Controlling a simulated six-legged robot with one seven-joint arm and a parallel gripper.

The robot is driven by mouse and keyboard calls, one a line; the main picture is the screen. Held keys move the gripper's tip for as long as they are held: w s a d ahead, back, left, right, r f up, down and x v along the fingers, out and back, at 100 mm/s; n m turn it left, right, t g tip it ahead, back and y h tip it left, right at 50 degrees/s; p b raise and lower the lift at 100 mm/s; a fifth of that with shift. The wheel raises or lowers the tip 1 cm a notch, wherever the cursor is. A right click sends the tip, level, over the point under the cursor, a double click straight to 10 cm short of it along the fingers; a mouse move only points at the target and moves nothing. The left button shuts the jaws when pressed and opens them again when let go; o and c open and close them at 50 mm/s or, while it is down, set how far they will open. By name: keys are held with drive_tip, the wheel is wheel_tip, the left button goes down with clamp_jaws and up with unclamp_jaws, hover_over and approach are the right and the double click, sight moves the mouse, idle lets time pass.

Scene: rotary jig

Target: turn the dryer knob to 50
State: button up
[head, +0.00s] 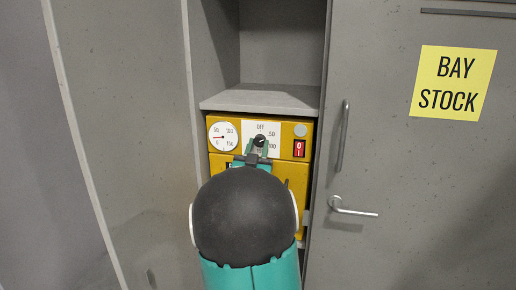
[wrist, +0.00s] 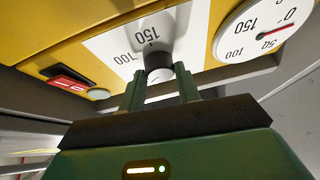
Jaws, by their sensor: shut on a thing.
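The dryer knob (head: 260,140) is small and dark, on a white dial plate (head: 275,150) on the yellow dryer front. The plate reads OFF at the top, 50 at the upper right and 100 at the lower right. A small pale mark shows on the knob, but I cannot tell exactly where it points. My gripper (head: 257,150) is shut on the knob from the front. In the wrist view the fingers of my gripper (wrist: 161,88) close on the knob (wrist: 158,66), with 150 and 100 printed upside down beyond it.
A round gauge (head: 223,137) left of the plate has its red needle near 0. A red switch (head: 299,149) and a pale round button (head: 300,130) are on the right. The dryer sits below a grey shelf (head: 262,100), beside a closed door with a handle (head: 355,210).

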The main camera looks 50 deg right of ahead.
idle(0.3)
drive_tip(key=o, duration=1)
drive_tip(key=shift+c, duration=0.2)
drive_tip(key=shift+a+f, duration=0.1)
drive_tip(key=v, duration=1.3)
drive_tip(key=shift+a+f, duration=0.15)
drive_tip(key=shift+a, duration=0.1)
drive_tip(key=shift+s, duration=0.15)
